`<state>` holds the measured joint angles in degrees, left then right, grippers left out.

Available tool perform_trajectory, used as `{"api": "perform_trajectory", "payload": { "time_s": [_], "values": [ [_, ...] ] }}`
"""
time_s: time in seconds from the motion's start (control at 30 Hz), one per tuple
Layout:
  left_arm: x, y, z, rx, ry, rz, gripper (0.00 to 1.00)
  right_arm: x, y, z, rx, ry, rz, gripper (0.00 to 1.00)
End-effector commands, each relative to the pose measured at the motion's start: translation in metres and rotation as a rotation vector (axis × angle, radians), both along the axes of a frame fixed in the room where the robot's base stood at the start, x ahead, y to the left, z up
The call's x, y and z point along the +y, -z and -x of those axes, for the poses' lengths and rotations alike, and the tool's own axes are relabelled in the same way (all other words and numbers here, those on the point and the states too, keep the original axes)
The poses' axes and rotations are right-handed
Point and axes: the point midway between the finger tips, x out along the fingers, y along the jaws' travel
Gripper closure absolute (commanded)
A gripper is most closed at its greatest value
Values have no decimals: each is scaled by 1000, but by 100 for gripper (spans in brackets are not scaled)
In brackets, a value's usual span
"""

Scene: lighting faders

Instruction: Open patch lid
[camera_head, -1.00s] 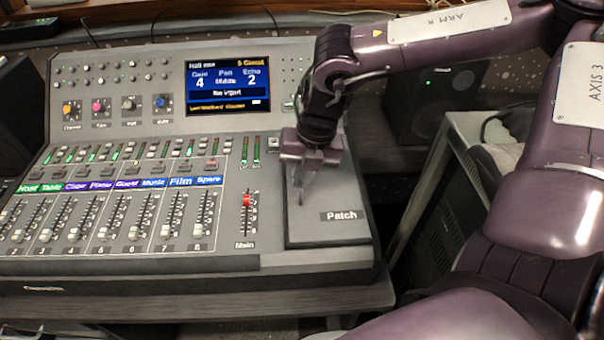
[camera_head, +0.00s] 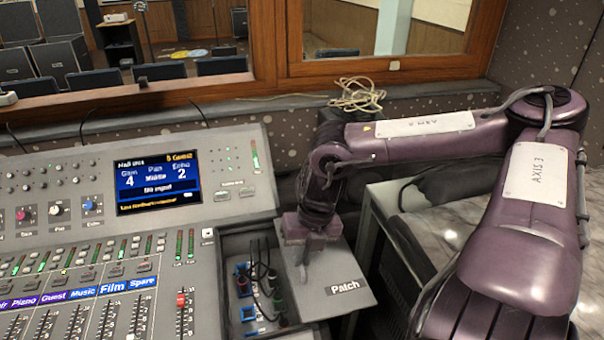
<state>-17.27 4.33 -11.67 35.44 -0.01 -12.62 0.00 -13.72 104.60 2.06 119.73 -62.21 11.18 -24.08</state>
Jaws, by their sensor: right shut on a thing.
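The patch lid (camera_head: 352,270) is a grey flat panel labelled "Patch" at the right end of the mixing console. It sits shifted to the right and overhangs the console's right side. The patch compartment (camera_head: 240,315) beside it is exposed, showing blue sockets, black cables and green plugs; its right part is hidden under the lid. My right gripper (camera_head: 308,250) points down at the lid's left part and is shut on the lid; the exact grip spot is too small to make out. My left gripper is out of view.
The console's main fader (camera_head: 181,301) and lit screen (camera_head: 157,182) are left of the compartment. A side table (camera_head: 362,232) stands to the right, behind my right arm. A coiled cable (camera_head: 357,96) lies on the ledge below the window.

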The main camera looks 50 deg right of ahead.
Motion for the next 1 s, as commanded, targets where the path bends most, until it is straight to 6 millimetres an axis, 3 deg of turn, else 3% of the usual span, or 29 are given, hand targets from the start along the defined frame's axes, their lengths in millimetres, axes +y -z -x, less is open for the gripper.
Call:
{"api": "perform_trajectory", "payload": {
  "time_s": [0.03,0.07,0.23,0.57,1.0],
  "values": [
    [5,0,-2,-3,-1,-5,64,0,-1,-1,-4,1,1,100],
    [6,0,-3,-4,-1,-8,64,0,-1,-1,-4,1,1,89],
    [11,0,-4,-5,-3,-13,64,0,-1,-1,-3,1,1,68],
    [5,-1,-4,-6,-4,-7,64,0,-3,0,-1,0,1,68],
    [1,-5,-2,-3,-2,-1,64,-8,-51,3,-7,1,1,68]
  ]
}}
